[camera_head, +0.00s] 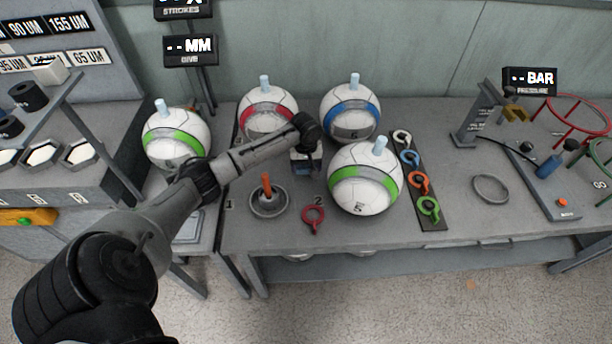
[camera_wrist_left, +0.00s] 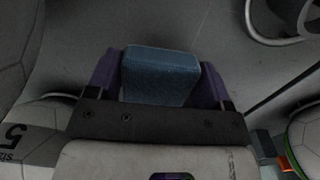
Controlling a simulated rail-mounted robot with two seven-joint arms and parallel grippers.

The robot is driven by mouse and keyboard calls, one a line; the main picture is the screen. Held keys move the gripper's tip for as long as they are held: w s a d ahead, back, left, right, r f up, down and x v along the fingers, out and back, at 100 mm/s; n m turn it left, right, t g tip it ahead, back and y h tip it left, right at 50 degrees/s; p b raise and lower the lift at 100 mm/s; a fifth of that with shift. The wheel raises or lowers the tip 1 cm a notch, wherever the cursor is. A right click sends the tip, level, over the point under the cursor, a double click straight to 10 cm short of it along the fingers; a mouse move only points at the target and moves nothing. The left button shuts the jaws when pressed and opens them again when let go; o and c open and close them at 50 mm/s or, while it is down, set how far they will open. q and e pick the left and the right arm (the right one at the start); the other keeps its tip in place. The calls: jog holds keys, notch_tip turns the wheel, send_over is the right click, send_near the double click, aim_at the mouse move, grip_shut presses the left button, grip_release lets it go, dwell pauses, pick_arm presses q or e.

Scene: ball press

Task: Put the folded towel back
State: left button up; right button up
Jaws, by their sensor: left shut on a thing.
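The folded towel (camera_wrist_left: 160,75) is a blue block between the two purple fingers of my left gripper (camera_wrist_left: 160,82) in the left wrist view. My left gripper is shut on it. In the head view my left gripper (camera_head: 306,165) points down over the grey bench, between the red-banded ball, the blue-banded ball and the green-banded ball marked 5. The towel is mostly hidden there by the wrist. I cannot tell whether it touches the bench. My right gripper is in neither view.
The ball marked 5 (camera_head: 365,178) stands close right of my gripper, with the red-banded ball (camera_head: 268,112) and blue-banded ball (camera_head: 350,112) behind. A round holder (camera_head: 268,203) with an orange peg and a red ring tag (camera_head: 313,217) lie in front. A tag strip (camera_head: 432,219) is further right.

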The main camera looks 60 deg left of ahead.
aim_at(306, 179)
pick_arm(q)
notch_tip(306, 179, down, 4)
jog(key=shift+r+b, duration=0.1)
jog(key=shift+b, duration=0.65)
jog(key=shift+f, duration=0.3)
jog(key=shift+f, duration=0.1)
jog(key=o, duration=0.9)
notch_tip(306, 179, up, 11)
jog(key=p, duration=0.3)
jog(key=shift+p, duration=0.3)
jog(key=shift+r, duration=0.65)
